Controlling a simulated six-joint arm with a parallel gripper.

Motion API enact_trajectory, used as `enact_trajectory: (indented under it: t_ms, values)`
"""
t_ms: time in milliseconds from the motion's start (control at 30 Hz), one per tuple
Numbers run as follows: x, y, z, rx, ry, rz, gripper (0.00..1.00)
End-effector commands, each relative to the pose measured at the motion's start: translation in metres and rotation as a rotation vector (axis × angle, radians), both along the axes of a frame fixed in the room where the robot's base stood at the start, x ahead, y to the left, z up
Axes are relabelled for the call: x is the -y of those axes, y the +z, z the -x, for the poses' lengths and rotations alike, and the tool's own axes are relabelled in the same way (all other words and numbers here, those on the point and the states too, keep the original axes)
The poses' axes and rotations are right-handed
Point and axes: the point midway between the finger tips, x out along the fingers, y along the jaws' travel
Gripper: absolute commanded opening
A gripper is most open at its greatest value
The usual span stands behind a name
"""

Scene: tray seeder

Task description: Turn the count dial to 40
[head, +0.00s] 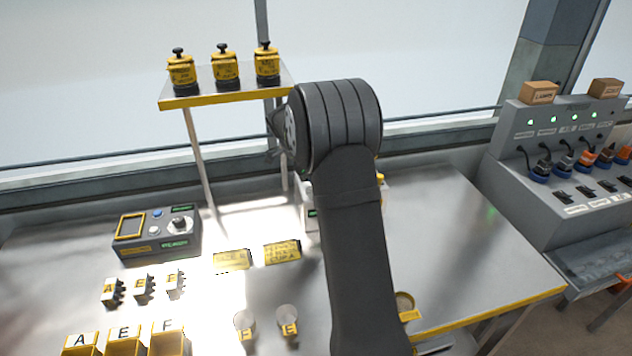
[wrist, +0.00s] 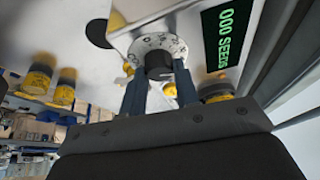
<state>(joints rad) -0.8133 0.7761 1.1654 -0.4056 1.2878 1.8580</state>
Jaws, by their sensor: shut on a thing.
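The count dial shows in the wrist view as a dark round knob (wrist: 158,66) on a pale disc (wrist: 150,43) with small marks around it. My gripper (wrist: 160,88) is shut on the knob, with one blue-grey finger on each side. I cannot read the marks or where the dial points. A dark display (wrist: 233,38) beside it reads "000 SEEDS" in green. In the head view my arm covers most of a white box (head: 309,213) with a green display; the gripper and dial are hidden there.
A grey control box (head: 158,235) with a knob stands at the left. A raised shelf (head: 225,97) holds yellow-and-black units. Lettered yellow bins (head: 124,346), yellow cards (head: 232,260) and small cups (head: 244,322) are on the table. A grey console (head: 566,130) stands at the right. The table's right side is mostly clear.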

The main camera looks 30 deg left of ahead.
Motion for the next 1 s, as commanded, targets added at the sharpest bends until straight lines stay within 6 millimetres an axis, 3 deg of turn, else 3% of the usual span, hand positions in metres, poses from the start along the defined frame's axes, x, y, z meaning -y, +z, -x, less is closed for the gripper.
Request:
enact_trajectory:
  t_ms: [400, 900, 933, 1000]
  values:
    - [-0.0011, 0.0002, -0.0006, 0.000, -0.159, -0.001, 0.06]
    - [-0.0014, 0.0002, -0.0006, 0.000, -0.173, -0.002, 0.06]
    - [-0.0014, 0.0002, -0.0006, 0.000, -0.173, -0.002, 0.34]
    - [-0.0013, 0.0002, -0.0007, 0.000, -0.173, -0.002, 0.48]
